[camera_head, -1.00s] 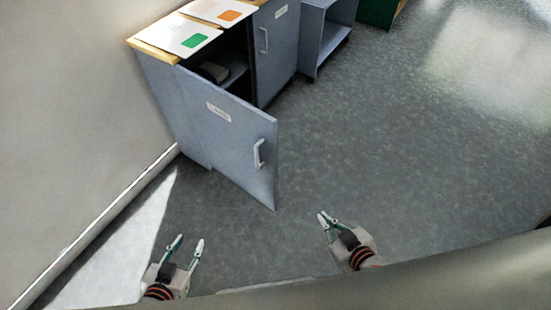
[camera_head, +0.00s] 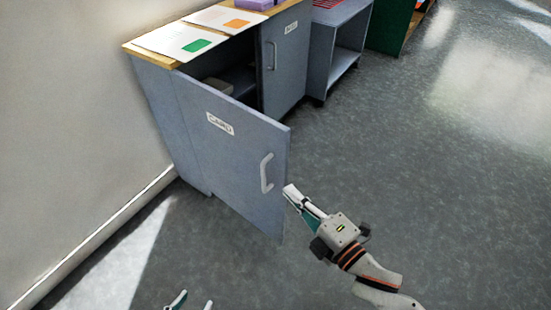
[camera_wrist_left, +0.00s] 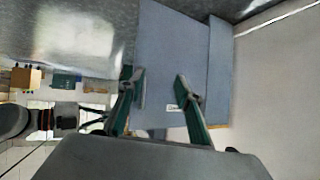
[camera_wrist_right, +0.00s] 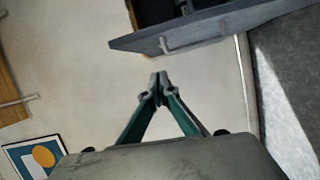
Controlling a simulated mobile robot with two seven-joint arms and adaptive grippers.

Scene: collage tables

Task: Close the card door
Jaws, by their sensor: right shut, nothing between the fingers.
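The grey-blue card door (camera_head: 225,150) stands ajar on the cabinet, with a white label and a pale vertical handle (camera_head: 267,173) near its free edge. The dark inside of the cabinet shows behind it. My right gripper (camera_head: 290,191) is shut and empty, just right of the door's free edge in the head view; I cannot tell whether it touches. In the right wrist view the door (camera_wrist_right: 215,30) and its handle lie beyond the closed fingertips. My left gripper (camera_head: 192,303) is open and empty at the bottom edge, below the door. The left wrist view shows its spread fingers (camera_wrist_left: 160,88).
The cabinet top (camera_head: 128,47) holds white cards with green and orange squares and a purple item (camera_head: 253,4). A second, closed door (camera_head: 284,60) is beside the opening. An open shelf unit (camera_head: 335,50) stands farther right. The floor (camera_head: 430,180) at right is clear.

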